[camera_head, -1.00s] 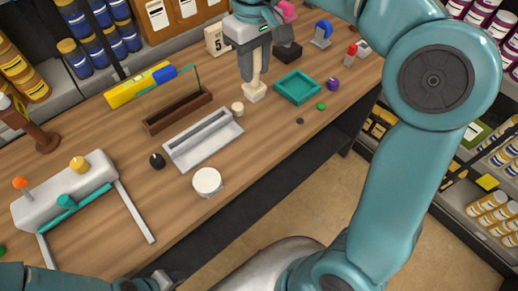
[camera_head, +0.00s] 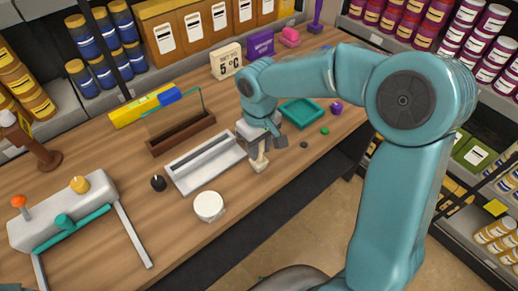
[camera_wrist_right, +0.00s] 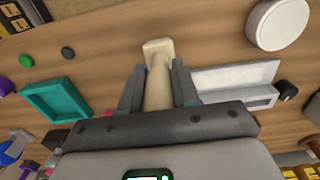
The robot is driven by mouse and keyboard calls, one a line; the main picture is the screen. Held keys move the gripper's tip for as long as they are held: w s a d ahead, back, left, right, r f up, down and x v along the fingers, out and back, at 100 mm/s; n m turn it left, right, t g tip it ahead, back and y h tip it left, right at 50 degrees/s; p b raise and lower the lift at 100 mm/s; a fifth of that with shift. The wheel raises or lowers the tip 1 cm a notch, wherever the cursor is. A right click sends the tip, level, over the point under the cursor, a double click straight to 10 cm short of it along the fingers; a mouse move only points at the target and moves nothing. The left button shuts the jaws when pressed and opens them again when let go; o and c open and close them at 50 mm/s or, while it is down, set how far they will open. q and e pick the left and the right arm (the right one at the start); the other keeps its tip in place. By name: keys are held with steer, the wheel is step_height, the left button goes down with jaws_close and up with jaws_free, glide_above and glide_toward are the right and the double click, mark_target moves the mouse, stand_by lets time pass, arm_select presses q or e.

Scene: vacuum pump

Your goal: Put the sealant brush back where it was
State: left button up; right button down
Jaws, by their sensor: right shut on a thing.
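The sealant brush (camera_head: 260,163) is cream-coloured, with a handle and a wider block-like end. My right gripper (camera_head: 263,145) is shut on its handle, with the wide end pointing down near the front edge of the bench. In the right wrist view the brush (camera_wrist_right: 158,80) sits between the two dark fingers of the gripper (camera_wrist_right: 158,68), wide end outward. I cannot tell whether it touches the bench top. The brush is just right of a long grey tray (camera_head: 185,180), also partly seen in the wrist view (camera_wrist_right: 235,76). My left gripper is not in view.
A teal tray (camera_head: 303,112) lies behind and right of the brush. A white round tub (camera_head: 208,206) and a dark knob-like piece (camera_head: 158,183) stand left. A brown wooden holder (camera_head: 181,133) is farther back. Bare bench (camera_head: 240,187) shows between tub and brush.

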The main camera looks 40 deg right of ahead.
steer(key=shift+f, duration=0.7)
steer(key=shift+f, duration=0.25)
steer(key=c, duration=0.8)
jaws_free()
steer(key=shift+a+r, duration=0.1)
step_height(320, 180, up, 12)
steer(key=shift+r, duration=0.2)
